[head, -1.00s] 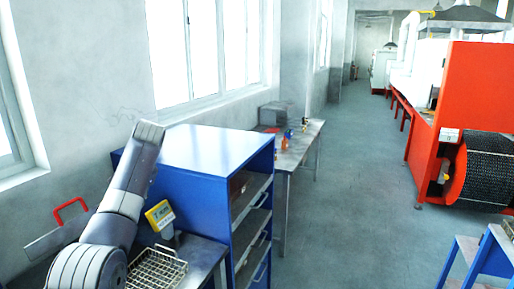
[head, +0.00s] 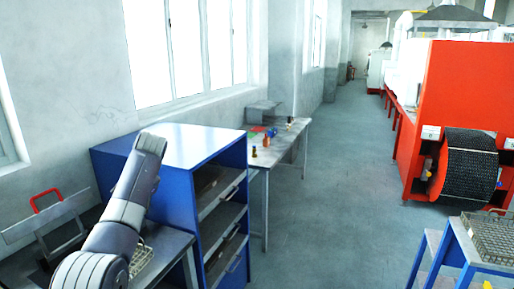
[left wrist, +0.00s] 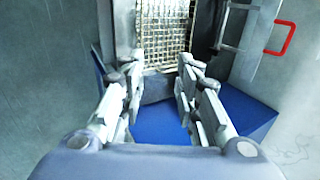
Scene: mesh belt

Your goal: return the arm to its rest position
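My left arm rises from the lower left of the head view, in front of the blue cabinet (head: 190,150); its gripper is hidden there. In the left wrist view my left gripper (left wrist: 157,80) is open, its two fingers apart with nothing between them. Behind the fingers lie the blue cabinet surface (left wrist: 240,112) and a wire mesh basket (left wrist: 165,35). My right arm and gripper are not in view.
A metal table (head: 283,150) with small items stands behind the cabinet. A red machine with a black mesh belt (head: 467,165) stands at the right. A blue stand (head: 440,255) holds a wire basket (head: 490,238). The grey floor between is clear.

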